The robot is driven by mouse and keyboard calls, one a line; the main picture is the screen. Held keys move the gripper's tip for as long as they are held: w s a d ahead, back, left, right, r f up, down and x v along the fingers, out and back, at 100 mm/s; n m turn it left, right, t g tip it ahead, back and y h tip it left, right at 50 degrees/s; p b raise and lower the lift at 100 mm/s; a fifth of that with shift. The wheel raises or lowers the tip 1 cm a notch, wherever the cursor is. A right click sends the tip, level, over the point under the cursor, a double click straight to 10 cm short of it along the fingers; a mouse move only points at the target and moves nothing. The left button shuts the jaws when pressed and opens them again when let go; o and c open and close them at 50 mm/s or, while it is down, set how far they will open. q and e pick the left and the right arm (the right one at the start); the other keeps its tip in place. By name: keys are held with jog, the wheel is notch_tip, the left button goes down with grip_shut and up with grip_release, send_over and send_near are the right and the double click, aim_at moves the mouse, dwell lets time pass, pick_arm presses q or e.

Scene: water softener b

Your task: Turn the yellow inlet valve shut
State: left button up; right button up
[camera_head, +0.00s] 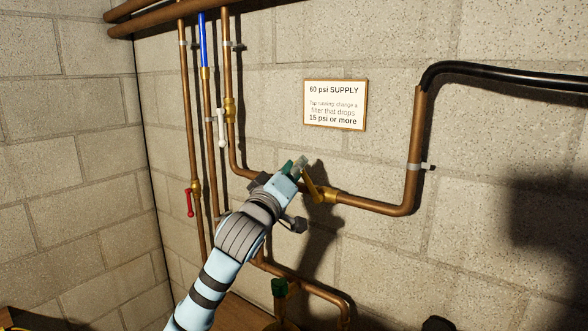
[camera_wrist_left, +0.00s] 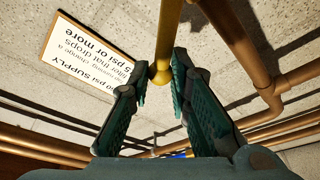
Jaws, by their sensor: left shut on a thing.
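The yellow inlet valve handle (camera_head: 313,187) juts up and left from its brass valve body (camera_head: 330,195), at an angle to the copper pipe run on the block wall. In the left wrist view the yellow handle (camera_wrist_left: 165,40) comes down from the top and its rounded end lies between the fingertips. My left gripper (camera_head: 299,165) is at the free end of the handle, shut on it. It also shows in the left wrist view (camera_wrist_left: 161,75), with a green-padded finger on each side. The gripper hides part of the pipe behind it. My right gripper is not in view.
A red handle (camera_head: 190,203) and a white handle (camera_head: 221,128) sit on vertical pipes to the left. A "60 psi SUPPLY" sign (camera_head: 335,104) hangs above the valve. A copper pipe (camera_head: 412,150) rises at right to a black hose (camera_head: 500,72). Lower pipes run beneath.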

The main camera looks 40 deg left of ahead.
pick_arm(q)
jog(key=shift+o, duration=0.4)
jog(key=shift+d+r+p, duration=0.55)
jog(key=shift+d+p, duration=0.15)
jog(key=shift+p, duration=0.35)
jog(key=shift+o, duration=0.2)
jog(key=shift+d, duration=0.4)
jog(key=shift+o, duration=0.6)
jog(key=shift+d+r, duration=0.1)
jog(key=shift+d, duration=0.55)
jog(key=shift+o, duration=0.4)
jog(key=shift+d+r, duration=0.1)
jog(key=shift+d, duration=0.4)
jog(key=o, duration=0.9)
jog(key=shift+o, duration=0.2)
jog(key=shift+w+d, duration=0.1)
jog(key=shift+d, duration=0.1)
